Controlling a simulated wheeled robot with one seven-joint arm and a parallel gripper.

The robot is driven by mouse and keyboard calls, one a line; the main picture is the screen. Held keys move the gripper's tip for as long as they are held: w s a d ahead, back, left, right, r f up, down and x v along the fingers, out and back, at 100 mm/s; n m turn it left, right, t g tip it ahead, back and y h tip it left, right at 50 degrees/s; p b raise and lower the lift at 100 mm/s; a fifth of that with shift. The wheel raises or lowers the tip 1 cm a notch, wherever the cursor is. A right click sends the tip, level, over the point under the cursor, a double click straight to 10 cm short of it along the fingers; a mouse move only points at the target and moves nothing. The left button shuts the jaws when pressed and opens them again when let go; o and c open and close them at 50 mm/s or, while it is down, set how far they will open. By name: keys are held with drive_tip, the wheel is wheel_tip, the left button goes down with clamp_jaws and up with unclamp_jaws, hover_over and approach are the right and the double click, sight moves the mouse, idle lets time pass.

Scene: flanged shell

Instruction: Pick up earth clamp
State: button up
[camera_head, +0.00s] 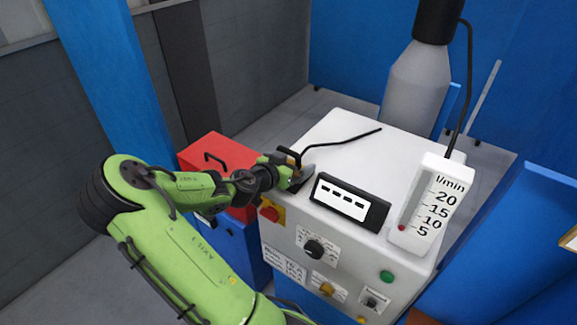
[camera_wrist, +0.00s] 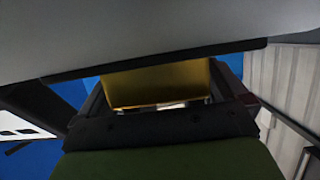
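The earth clamp (camera_head: 304,176), a dark grey piece as far as I can make out, lies at the left edge of the white machine's top. My gripper (camera_head: 290,170) is right at it, coming from the left, and partly covers it. In the wrist view, a gold-coloured piece (camera_wrist: 158,84) shows between the dark parts of my gripper (camera_wrist: 165,105). A large grey surface (camera_wrist: 140,35) fills the top of that view, very close. I cannot tell whether the fingers press on the clamp or stand open around it.
The white welding machine (camera_head: 345,150) carries a black display box (camera_head: 349,201), a flow gauge (camera_head: 432,205) and a black cable or rod (camera_head: 342,139). A grey gas cylinder (camera_head: 416,85) stands behind. A red toolbox (camera_head: 217,152) is to the left, close to my arm.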

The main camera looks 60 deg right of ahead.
sight(290, 153)
drive_tip(key=c, duration=1.2)
drive_tip(key=shift+c, duration=0.2)
drive_tip(key=shift+r, duration=0.55)
drive_tip(key=shift+w+a+r, duration=0.1)
drive_tip(key=shift+a+r, duration=0.05)
drive_tip(key=shift+r, duration=0.5)
drive_tip(key=shift+w+a+r, duration=0.1)
drive_tip(key=shift+a+r, duration=0.05)
drive_tip(key=shift+r, duration=0.45)
drive_tip(key=w+a, duration=0.2)
drive_tip(key=a, duration=1.5)
drive_tip(key=shift+w, duration=0.2)
